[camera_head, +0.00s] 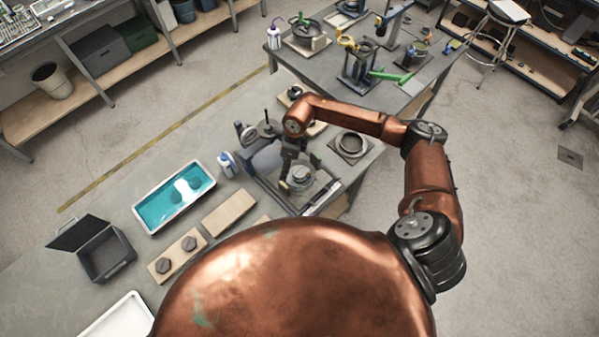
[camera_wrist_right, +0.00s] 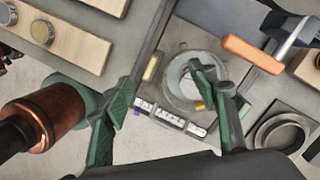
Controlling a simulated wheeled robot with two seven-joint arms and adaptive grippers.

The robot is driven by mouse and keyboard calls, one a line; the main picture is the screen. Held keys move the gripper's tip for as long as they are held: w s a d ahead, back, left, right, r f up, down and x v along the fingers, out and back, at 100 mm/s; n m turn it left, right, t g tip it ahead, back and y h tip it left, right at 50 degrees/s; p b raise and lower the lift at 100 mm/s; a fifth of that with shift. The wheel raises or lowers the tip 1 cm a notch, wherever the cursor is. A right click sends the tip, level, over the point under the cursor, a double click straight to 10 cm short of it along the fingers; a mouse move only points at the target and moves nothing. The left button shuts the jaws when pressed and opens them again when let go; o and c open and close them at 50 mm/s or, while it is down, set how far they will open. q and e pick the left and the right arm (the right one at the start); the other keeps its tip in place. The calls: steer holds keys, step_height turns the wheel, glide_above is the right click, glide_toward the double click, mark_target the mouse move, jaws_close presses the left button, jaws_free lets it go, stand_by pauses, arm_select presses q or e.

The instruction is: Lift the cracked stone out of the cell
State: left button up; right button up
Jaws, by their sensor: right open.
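The cell (camera_head: 301,178) is a round, pale grey, ring-like vessel on a framed base plate at the right part of the near bench. It also shows in the right wrist view (camera_wrist_right: 181,99), partly behind one finger. I cannot make out the cracked stone separately inside it; the finger covers part of its middle. My right gripper (camera_head: 291,183) is over the cell's left side. My left gripper is not in view.
A blue-lined tray (camera_head: 150,217), a board with two dark lumps (camera_head: 178,256) and an open grey box (camera_head: 105,256) stand to the left. A round dish (camera_head: 351,144) is right of the frame. An orange-handled tool (camera_wrist_right: 252,54) lies near the cell.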

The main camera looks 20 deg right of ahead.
steer(key=h, duration=0.2)
glide_above(299, 171)
steer(key=shift+s+f+b, duration=0.15)
steer(key=shift+f+b, duration=1.1)
steer(key=shift+f, duration=1.7)
step_height(299, 171, down, 4)
steer(key=b, duration=0.3)
steer(key=shift+b, duration=0.35)
steer(key=shift+c, duration=0.3)
steer(key=c, duration=0.8)
steer(key=shift+r, duration=0.1)
steer(key=shift+r, duration=0.65)
